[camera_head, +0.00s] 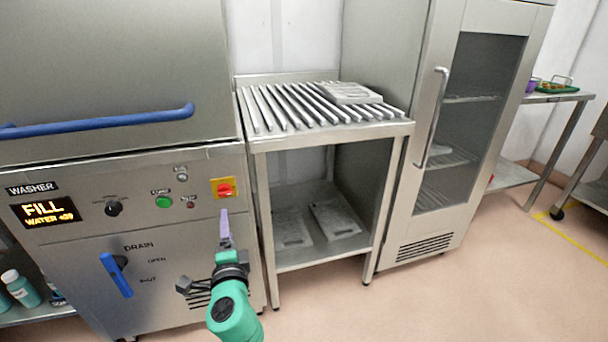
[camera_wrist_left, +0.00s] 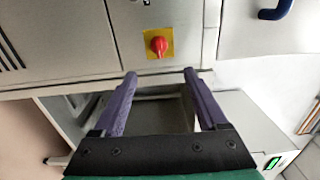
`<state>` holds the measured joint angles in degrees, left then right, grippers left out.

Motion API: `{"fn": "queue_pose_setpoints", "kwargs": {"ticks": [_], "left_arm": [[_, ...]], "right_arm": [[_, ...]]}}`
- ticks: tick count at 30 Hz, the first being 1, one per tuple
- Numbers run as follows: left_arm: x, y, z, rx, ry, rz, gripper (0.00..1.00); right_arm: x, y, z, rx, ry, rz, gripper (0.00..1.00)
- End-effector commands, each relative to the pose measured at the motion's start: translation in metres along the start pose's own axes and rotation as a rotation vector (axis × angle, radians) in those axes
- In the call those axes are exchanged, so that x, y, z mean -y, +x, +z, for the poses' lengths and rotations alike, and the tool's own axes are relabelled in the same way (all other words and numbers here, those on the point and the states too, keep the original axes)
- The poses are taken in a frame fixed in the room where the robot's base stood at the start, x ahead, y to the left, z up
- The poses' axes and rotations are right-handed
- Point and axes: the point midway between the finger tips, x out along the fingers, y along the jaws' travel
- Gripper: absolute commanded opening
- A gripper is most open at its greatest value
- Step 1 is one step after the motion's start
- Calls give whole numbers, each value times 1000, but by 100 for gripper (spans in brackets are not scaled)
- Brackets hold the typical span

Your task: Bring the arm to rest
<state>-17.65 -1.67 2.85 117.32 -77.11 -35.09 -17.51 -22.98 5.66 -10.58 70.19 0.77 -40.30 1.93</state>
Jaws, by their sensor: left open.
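My left arm (camera_head: 234,315) is green and reaches up from the bottom middle of the head view. Its left gripper (camera_head: 225,222) has purple fingers and is in front of the washer, just below the red knob (camera_head: 224,189) on its yellow plate. In the left wrist view, the left gripper (camera_wrist_left: 158,85) has its two purple fingers spread apart with nothing between them. The red knob (camera_wrist_left: 158,45) shows beyond the fingertips there, apart from them. My right gripper is not in view.
The washer (camera_head: 75,220) has a blue handle (camera_head: 100,123), a display reading FILL, and a blue drain lever (camera_head: 116,275). A slatted steel table (camera_head: 330,130) with moulds stands to its right. A glass-door cabinet (camera_head: 470,130) stands further right. The floor (camera_head: 470,300) at lower right is clear.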

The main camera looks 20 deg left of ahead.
Motion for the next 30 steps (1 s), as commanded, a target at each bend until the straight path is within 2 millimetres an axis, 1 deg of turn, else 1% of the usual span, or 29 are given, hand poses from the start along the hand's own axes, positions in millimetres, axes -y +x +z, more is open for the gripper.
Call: {"fn": "queue_pose_setpoints", "kwargs": {"ticks": [2, 4, 5, 6, 8, 9, 10, 11, 12, 14, 15, 17, 18, 20, 21, 24, 27, 30], "left_arm": [[-1, 0, 0, -2, -1, 3, 75], [-9, 2, -5, -17, -10, 36, 75], [-17, 3, -9, -31, -18, 66, 75], [-33, 4, -16, -56, -36, 125, 75], [-70, 2, -28, -100, -77, 251, 75], [-101, -5, -36, -129, -113, 356, 75], [-127, -13, -40, -143, -144, 441, 75], [-153, -24, -43, -154, -174, 528, 75], [-186, -41, -43, -157, -219, 641, 75], [-233, -74, -37, -138, -285, 807, 75], [-260, -100, -29, -111, -328, 913, 75], [-295, -142, -10, -47, -391, 1059, 75], [-314, -171, 6, 9, -432, 1149, 75], [-335, -216, 36, 111, -489, 1263, 75], [-344, -243, 56, 182, -520, 1324, 75], [-357, -297, 101, 347, -581, 1418, 75], [-362, -326, 128, 447, -613, 1453, 75], [-366, -334, 136, 478, -624, 1461, 75]], "right_arm": [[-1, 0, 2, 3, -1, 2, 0], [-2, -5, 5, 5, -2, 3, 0], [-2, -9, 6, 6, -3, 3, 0], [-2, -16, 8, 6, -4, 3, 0], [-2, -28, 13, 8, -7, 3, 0], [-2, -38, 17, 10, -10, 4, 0], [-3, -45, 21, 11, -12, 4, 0], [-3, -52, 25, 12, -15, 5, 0], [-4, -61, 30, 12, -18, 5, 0], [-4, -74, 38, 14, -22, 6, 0], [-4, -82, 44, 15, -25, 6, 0], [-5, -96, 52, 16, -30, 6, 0], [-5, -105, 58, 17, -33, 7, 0], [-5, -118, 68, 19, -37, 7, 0], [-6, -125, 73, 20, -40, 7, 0], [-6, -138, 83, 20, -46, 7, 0], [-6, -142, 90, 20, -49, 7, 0], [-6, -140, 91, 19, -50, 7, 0]]}}
